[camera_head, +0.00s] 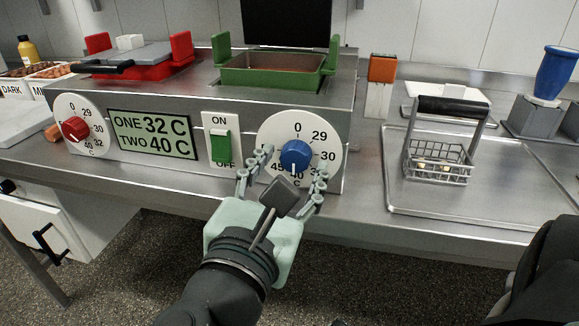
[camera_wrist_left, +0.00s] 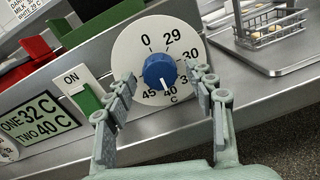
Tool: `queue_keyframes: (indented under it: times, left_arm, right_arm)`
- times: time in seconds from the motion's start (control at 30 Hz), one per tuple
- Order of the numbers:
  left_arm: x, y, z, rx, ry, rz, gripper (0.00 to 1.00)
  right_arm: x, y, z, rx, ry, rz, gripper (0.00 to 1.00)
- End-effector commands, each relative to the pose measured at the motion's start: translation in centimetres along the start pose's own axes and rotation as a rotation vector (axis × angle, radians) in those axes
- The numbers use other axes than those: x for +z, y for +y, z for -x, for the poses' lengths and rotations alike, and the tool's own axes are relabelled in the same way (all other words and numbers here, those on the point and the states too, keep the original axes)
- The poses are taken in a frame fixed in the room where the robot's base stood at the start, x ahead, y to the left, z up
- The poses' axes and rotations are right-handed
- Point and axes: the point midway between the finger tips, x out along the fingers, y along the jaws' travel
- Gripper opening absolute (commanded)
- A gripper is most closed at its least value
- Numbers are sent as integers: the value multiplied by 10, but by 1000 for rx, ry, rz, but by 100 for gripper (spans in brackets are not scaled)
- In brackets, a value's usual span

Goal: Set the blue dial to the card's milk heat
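The blue dial (camera_head: 295,155) sits on a round white scale on the machine's front. In the left wrist view the blue dial (camera_wrist_left: 159,70) has its white mark pointing down, at about 40. My left gripper (camera_head: 293,161) is open in front of the dial, one finger on each side. In the left wrist view its fingertips (camera_wrist_left: 164,77) flank the dial, with visible gaps. The display (camera_head: 154,134) reads ONE 32 C, TWO 40 C. A white card (camera_wrist_left: 16,12) with printed lines shows at the wrist view's top left, partly cut off and too small to read surely. My right gripper is out of view.
A red dial (camera_head: 75,129) is at the panel's left. A green switch (camera_head: 221,145) stands left of the blue dial. A green pan (camera_head: 275,74) is on top. A wire basket (camera_head: 438,158) stands on a metal tray (camera_head: 500,205) at right.

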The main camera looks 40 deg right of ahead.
Motion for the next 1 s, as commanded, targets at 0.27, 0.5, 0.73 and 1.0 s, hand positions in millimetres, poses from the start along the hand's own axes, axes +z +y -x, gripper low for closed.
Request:
queue_keyframes:
  times: [0.27, 0.5, 0.73, 1.0]
  left_arm:
    - [0, 0, 0, 0, 0, 0, 17]
    - [0, 0, 0, 0, 0, 7, 7]
    - [-1, 0, 0, 2, -2, 75, 7]
    - [-2, -1, 0, 4, -10, 275, 7]
  right_arm:
    - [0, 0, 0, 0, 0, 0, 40]
    - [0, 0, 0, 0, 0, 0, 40]
    - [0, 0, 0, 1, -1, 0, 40]
    - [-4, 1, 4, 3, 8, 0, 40]
